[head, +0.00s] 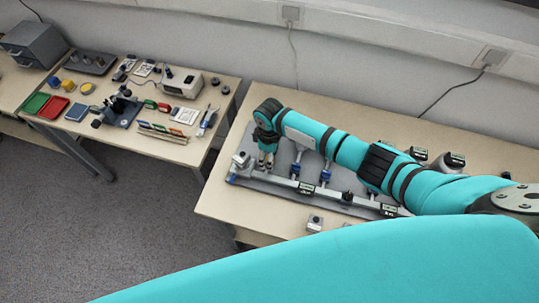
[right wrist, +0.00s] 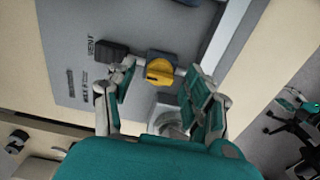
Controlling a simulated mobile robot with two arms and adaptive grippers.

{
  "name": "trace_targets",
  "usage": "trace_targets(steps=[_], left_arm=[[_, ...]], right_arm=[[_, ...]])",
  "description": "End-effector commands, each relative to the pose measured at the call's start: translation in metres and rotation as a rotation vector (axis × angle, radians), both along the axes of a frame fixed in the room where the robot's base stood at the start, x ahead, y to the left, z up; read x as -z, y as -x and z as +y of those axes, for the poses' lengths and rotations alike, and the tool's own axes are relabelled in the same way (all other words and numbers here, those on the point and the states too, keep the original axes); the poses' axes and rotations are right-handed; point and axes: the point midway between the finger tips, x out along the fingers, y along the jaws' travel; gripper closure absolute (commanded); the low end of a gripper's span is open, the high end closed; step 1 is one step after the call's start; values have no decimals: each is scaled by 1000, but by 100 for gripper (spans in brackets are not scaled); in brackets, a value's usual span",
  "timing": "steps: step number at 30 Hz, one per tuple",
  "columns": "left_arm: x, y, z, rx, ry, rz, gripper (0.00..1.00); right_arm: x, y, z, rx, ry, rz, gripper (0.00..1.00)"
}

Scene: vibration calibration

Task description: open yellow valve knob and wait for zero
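The yellow valve knob (right wrist: 159,70) shows in the right wrist view on a blue-grey valve body (right wrist: 163,57) mounted on a grey panel. My right gripper (right wrist: 158,78) is open, with one finger on each side of the knob. Gaps show between the knob and both fingers. In the head view my right gripper (head: 267,161) points down at the left end of the grey panel (head: 262,185), and the knob is hidden there. Small dark displays (head: 306,188) sit along the panel's rail; their readings are too small to read. My left gripper is not in view.
A black fitting (right wrist: 110,50) with lettering beside it sits left of the knob. Blue valves (head: 325,175) stand along the panel under my right arm. Another table (head: 200,152) at left holds trays, tools and instruments.

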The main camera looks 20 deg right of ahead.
Motion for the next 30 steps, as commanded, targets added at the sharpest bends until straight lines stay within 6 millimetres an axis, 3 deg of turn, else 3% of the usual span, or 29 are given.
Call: trace_targets(steps=[8,21,30], left_arm=[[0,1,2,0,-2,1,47],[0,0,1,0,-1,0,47],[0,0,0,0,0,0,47]], right_arm=[[-7,-1,0,-1,-1,-2,47],[-92,-1,0,-2,0,-4,47],[-120,0,0,1,0,-1,47]])
